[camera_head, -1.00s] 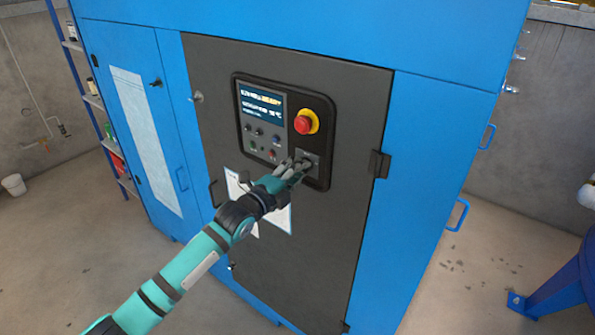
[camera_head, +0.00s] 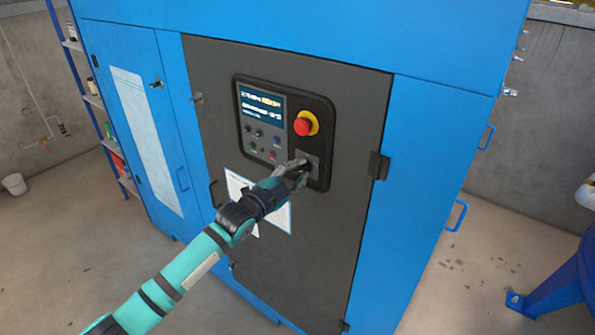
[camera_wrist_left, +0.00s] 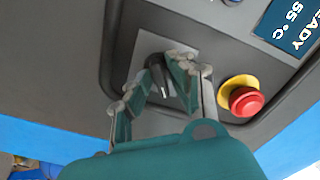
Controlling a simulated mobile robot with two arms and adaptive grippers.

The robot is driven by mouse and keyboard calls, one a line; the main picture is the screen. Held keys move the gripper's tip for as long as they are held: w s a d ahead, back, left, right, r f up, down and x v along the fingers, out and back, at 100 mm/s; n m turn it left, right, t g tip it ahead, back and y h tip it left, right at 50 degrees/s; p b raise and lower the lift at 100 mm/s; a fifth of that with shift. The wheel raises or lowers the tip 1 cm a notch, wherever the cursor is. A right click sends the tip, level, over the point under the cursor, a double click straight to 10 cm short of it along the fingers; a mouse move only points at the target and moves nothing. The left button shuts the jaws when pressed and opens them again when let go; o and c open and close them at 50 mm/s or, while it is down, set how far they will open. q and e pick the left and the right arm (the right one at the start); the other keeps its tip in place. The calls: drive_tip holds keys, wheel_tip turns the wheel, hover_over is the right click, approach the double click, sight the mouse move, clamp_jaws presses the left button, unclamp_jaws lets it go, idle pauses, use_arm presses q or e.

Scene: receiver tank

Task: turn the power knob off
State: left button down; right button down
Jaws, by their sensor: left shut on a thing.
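The power knob (camera_wrist_left: 157,78) is a black rotary handle on a light grey square plate (camera_wrist_left: 178,45) in the left wrist view. In the head view the plate (camera_head: 314,160) sits at the lower right of the control panel, and my gripper mostly covers the knob. My left gripper (camera_wrist_left: 160,88) has its fingers on both sides of the knob and is shut on it. In the head view the left gripper (camera_head: 298,170) reaches the plate from the lower left. My right gripper is not in view.
A red emergency button (camera_head: 302,126) on a yellow ring sits just above the plate. A lit display (camera_head: 262,107) with small buttons is to its left. A hinge (camera_head: 379,165) sticks out at the door's right edge. Paper sheets (camera_head: 276,214) are on the door below.

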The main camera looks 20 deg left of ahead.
use_arm(q)
drive_tip(key=n, duration=0.5)
drive_tip(key=shift+n+p, duration=0.3)
drive_tip(key=shift+p, duration=0.05)
drive_tip(key=n, duration=0.5)
idle(0.4)
drive_tip(key=c, duration=1.4)
unclamp_jaws()
